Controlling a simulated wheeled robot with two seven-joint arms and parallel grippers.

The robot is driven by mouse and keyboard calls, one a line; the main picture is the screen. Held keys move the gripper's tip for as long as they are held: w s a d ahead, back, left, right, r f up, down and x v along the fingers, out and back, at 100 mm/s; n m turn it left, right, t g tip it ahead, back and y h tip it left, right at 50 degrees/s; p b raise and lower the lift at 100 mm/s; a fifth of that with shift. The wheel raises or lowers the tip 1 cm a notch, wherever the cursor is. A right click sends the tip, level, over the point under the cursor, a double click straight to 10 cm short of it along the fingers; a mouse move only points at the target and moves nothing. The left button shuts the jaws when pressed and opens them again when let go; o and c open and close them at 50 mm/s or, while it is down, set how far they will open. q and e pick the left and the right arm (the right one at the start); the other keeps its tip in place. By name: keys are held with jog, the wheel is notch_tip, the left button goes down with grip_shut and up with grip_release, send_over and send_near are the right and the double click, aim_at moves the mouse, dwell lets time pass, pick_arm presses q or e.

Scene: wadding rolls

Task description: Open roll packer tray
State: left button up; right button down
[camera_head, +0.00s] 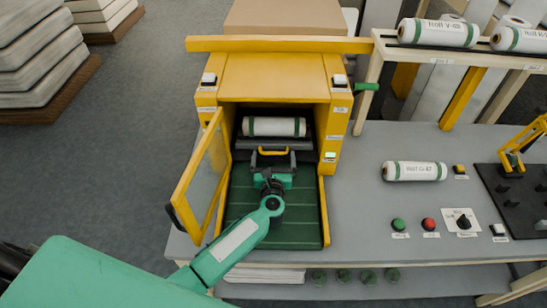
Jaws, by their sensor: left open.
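The roll packer is a yellow box (275,76) on the grey table, with its framed glass door (200,175) swung open to the left. Inside, a white roll with green ends (274,127) lies at the back. In front of it is the dark tray (300,146) with a yellow handle (272,151). My left gripper (272,171) is open just in front of the handle, over the green bed (300,215); whether it touches the handle cannot be told. My right gripper is not in view.
A roll (414,171) lies on the table to the right. Green (398,225) and red (429,224) buttons and a dark knob (463,222) sit near the front edge. A rack with rolls (438,33) stands at back right. The open door stands left of my arm.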

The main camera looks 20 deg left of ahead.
pick_arm(q)
jog(key=c, duration=1.1)
jog(key=shift+s+d+f, duration=0.1)
jog(key=shift+s, duration=0.25)
jog(key=b+v, duration=0.2)
jog(key=v, duration=1.5)
jog(key=shift+s+b, duration=0.1)
jog(key=shift+b, duration=0.2)
jog(key=shift+s+d, duration=0.15)
jog(key=shift+s, duration=0.4)
